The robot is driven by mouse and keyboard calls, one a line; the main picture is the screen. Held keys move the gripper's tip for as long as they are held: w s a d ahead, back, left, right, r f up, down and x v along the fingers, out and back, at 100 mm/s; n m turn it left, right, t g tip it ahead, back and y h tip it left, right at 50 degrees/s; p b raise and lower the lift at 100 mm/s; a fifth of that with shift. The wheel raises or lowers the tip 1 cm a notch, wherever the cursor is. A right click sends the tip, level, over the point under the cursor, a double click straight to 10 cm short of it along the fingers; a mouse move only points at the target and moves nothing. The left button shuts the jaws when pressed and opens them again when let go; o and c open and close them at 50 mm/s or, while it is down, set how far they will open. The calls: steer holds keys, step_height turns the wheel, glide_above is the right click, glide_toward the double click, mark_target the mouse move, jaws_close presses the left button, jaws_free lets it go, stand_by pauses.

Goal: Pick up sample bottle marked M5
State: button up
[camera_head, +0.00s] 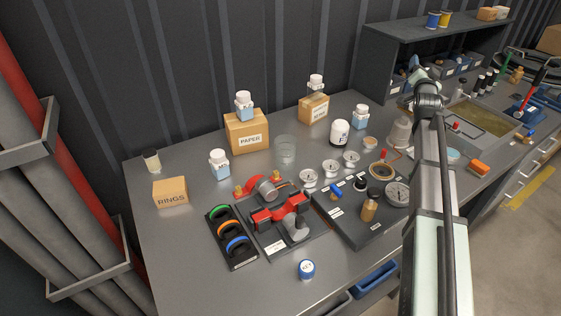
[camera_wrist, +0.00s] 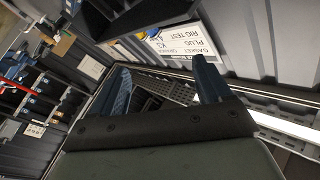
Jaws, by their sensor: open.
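Several small bottles with white caps and blue contents stand on the bench: one on the PAPER box (camera_head: 244,105), one on a second box (camera_head: 316,84), one on the bench at left (camera_head: 219,164) and one toward the back (camera_head: 361,116). A blue-and-white round item (camera_head: 307,269) sits near the front edge. The bottle labels are too small to read surely, so I cannot tell which is M5. My gripper (camera_head: 414,68) is raised at the right, away from these bottles. In the wrist view my gripper (camera_wrist: 165,82) is open and empty, with no bottle in sight.
The PAPER box (camera_head: 247,139), RINGS box (camera_head: 170,192), a clear beaker (camera_head: 285,149) and a black-lidded white jar (camera_head: 340,133) stand among the bottles. A red clamp fixture (camera_head: 283,213) and gauge panel (camera_head: 370,212) fill the front middle. A shelf (camera_head: 400,31) stands behind my arm.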

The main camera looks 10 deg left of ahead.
steer(key=s+a+f+g+y, duration=0.15)
steer(key=s+a, duration=0.25)
steer(key=a, duration=0.8)
steer(key=s+a+g+y, duration=0.15)
steer(key=s+a, duration=0.25)
steer(key=a, duration=0.8)
steer(key=s+a+f+g+y, duration=0.15)
steer(key=s+a, duration=0.25)
steer(key=a, duration=0.9)
steer(key=n+g+h, duration=0.2)
steer(key=g, duration=0.1)
glide_above(216, 155)
steer(key=d, duration=0.1)
steer(key=shift+t, duration=0.25)
steer(key=f, duration=0.6)
steer(key=shift+s+d+f, duration=0.1)
steer(key=shift+s, duration=0.2)
steer(key=s+a+f+n+t+h, duration=0.15)
steer(key=s+f+n, duration=0.25)
steer(key=s, duration=0.7)
steer(key=shift+n, duration=0.3)
steer(key=x, duration=0.7)
steer(key=shift+a, duration=0.2)
steer(key=shift+x, duration=3.15)
steer(key=shift+d, duration=0.15)
